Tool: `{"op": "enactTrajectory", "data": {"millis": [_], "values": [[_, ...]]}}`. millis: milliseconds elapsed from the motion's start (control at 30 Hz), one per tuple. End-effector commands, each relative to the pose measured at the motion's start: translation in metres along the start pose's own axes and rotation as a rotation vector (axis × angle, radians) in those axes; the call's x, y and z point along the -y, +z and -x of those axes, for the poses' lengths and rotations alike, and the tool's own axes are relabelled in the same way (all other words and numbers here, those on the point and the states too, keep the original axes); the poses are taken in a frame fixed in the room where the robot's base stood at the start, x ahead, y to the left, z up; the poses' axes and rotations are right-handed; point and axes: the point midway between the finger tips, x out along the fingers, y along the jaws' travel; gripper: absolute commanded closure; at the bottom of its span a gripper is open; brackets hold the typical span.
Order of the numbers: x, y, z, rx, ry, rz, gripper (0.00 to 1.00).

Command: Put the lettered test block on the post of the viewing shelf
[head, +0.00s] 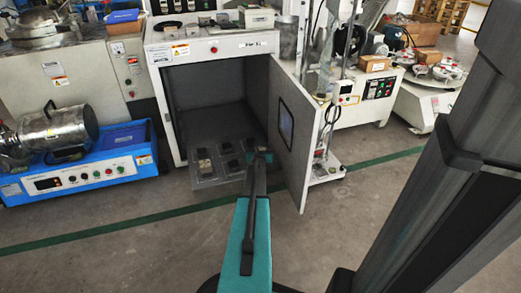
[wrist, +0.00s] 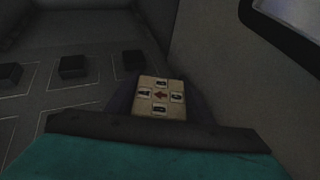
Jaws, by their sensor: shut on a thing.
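My gripper (head: 262,157) is at the mouth of the open white cabinet, close to the door's inner side. It is shut on a tan block (wrist: 160,95), the likely test block. In the wrist view its face carries several small dark marks around a reddish arrow; I cannot read letters. The dark gripper body hides its lower part. A grey shelf plate (head: 208,182) at the cabinet floor has outlined squares, also seen in the wrist view (wrist: 40,108). Which part is the post, I cannot tell.
Several dark blocks (wrist: 73,67) stand on the plate left of my gripper. The open cabinet door (head: 289,140) is close on the right. A blue-based machine (head: 85,178) stands left of the cabinet. The floor in front is clear.

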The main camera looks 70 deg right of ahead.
Motion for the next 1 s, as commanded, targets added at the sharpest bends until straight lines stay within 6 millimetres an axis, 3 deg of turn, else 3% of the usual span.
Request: {"op": "enactTrajectory", "data": {"millis": [400,1000], "values": [[-0.007,0.013,-0.035,0.001,-0.001,0.0,0.87],[-0.007,0.007,-0.04,0.001,-0.001,-0.001,0.87]]}}
